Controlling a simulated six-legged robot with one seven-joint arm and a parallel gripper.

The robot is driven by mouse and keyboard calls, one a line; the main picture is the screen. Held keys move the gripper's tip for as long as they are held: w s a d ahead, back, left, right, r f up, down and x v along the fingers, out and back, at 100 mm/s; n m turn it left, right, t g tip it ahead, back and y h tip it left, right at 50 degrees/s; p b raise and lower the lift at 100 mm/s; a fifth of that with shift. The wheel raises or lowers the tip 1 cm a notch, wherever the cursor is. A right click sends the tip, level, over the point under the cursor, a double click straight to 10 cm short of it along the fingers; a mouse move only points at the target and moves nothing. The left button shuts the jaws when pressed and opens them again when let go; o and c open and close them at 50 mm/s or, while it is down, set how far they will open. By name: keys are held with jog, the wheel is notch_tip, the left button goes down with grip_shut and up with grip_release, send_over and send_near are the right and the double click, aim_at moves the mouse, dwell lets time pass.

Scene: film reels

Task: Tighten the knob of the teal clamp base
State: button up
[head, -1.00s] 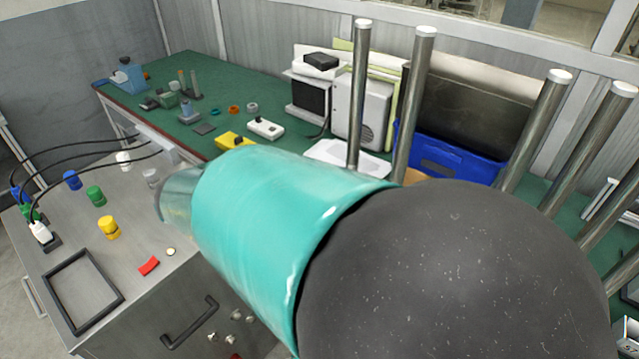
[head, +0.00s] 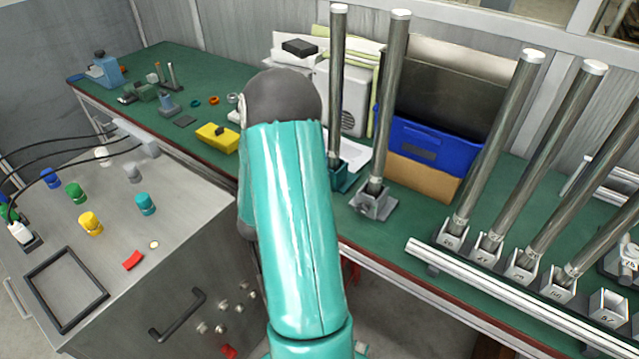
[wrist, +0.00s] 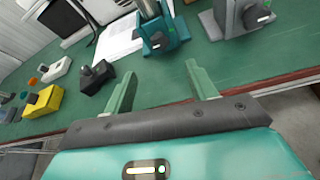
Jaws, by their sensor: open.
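The teal clamp base (wrist: 178,38) stands on the green bench at the top of the wrist view, holding a metal post. Its black knob (wrist: 157,42) faces me. In the head view the teal clamp base (head: 346,176) shows partly, just right of my teal arm. My gripper (wrist: 161,82) is open and empty, its two green fingers spread wide. The clamp base and knob appear beyond the fingertips, roughly between them, with bench showing in between. My arm hides the gripper in the head view.
A grey clamp base (head: 376,204) with a post stands right of the teal one. A dark knobbed block (wrist: 97,76) and a yellow box (head: 217,137) sit to the left. Tall posts (head: 490,150) and a metal rail (head: 510,283) occupy the right. Bench before the teal base is clear.

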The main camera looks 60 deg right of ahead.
jog(key=x, duration=1.3)
jog(key=c, duration=1)
